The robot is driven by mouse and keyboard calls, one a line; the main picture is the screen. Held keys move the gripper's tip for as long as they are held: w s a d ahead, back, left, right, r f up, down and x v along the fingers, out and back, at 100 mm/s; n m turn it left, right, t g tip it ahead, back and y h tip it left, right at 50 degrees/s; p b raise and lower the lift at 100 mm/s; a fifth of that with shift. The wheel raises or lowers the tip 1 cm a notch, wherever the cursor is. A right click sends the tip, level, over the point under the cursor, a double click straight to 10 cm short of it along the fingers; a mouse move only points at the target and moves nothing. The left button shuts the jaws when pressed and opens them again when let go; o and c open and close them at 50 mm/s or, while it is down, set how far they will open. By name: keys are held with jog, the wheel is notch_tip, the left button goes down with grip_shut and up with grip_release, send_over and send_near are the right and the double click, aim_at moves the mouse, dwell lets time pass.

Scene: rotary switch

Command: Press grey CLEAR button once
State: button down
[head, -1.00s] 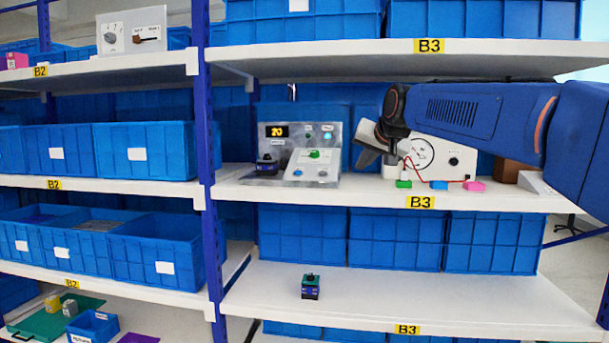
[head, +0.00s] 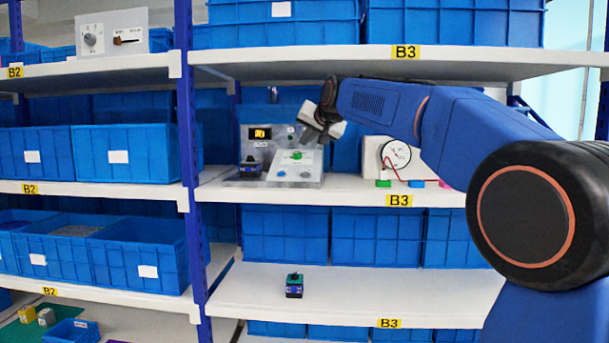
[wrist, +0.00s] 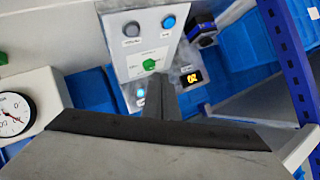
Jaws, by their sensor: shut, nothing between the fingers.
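The grey sloped control panel (head: 310,181) stands on the middle B3 shelf. Its lower face has a green knob (head: 296,155) and two round buttons below. The grey-blue one is probably CLEAR, but the labels are unreadable. An orange-digit display (head: 260,133) is lit at the panel's upper left. My gripper (head: 311,134) is shut and empty, in front of the panel's upper right. Its dark fingers (wrist: 160,82) hide part of the panel in the wrist view.
A white meter box (head: 397,154) with red wire and coloured blocks stands to the panel's right. A small dark-and-blue device (head: 251,166) sits at the panel's left. The shelf above (head: 300,68) overhangs the panel, and a blue post (head: 186,130) stands to its left.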

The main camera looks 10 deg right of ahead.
jog(key=shift+w+d+f, duration=0.2)
jog(key=shift+w+f, duration=0.3)
jog(key=shift+f, duration=0.85)
jog(key=shift+w+d+f, duration=0.15)
jog(key=shift+w+f, duration=0.4)
jog(key=shift+f, duration=0.8)
jog(key=shift+w+d+f, duration=0.2)
jog(key=shift+w+f, duration=0.3)
jog(key=shift+f, duration=0.85)
jog(key=shift+f, duration=0.2)
jog(key=shift+w+f, duration=0.15)
jog(key=shift+w+d+f, duration=0.1)
jog(key=shift+w+f, duration=0.05)
jog(key=shift+f, duration=0.3)
jog(key=shift+r, duration=0.1)
jog(key=shift+s+r, duration=0.35)
jog(key=shift+r, duration=0.35)
jog(key=shift+r, duration=0.1)
jog(key=r, duration=0.1)
jog(key=s+r, duration=0.1)
jog(key=r, duration=0.2)
jog(key=shift+s+a+r, duration=0.25)
jog(key=shift+s+a, duration=0.1)
